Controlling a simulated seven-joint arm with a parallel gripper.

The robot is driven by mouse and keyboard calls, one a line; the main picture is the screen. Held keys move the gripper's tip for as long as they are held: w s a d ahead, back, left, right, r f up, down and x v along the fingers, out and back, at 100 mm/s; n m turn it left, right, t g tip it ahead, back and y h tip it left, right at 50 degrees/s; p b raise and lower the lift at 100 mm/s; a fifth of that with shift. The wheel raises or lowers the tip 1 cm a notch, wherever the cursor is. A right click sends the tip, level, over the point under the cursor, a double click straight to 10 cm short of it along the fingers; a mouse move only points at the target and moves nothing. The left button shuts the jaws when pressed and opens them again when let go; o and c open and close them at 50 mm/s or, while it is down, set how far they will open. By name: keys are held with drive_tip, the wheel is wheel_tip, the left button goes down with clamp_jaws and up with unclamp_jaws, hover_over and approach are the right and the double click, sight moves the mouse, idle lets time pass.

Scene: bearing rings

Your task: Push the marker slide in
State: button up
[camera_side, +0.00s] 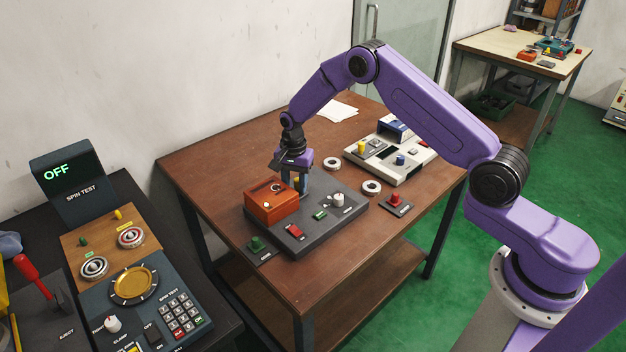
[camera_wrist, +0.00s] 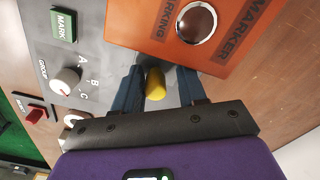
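The orange marker unit (camera_side: 271,201) sits on the left of a dark grey panel (camera_side: 322,232). In the wrist view the marker unit (camera_wrist: 228,30) shows a silver ring (camera_wrist: 196,22) in its top. A yellow knob (camera_wrist: 155,84), seemingly the slide's handle, stands just beside the marker unit. In the side view the yellow knob (camera_side: 296,181) is mostly hidden by my gripper (camera_side: 300,190). My gripper is low at the unit's right rear, pointing down. In the wrist view its blue fingers (camera_wrist: 158,75) stand on either side of the knob, with small gaps visible.
The panel also holds a green MARK button (camera_wrist: 64,25), a white A-B-C group knob (camera_wrist: 66,81) and a red switch (camera_side: 294,231). Loose rings (camera_side: 372,187) and a grey-white fixture (camera_side: 391,155) lie to the right. A spin tester (camera_side: 134,284) stands left, its display reading OFF.

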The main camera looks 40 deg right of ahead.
drive_tip(key=shift+s, duration=0.1)
drive_tip(key=shift+r, duration=0.1)
drive_tip(key=shift+d+r, duration=0.2)
drive_tip(key=shift+r, duration=3.15)
drive_tip(key=shift+r, duration=0.1)
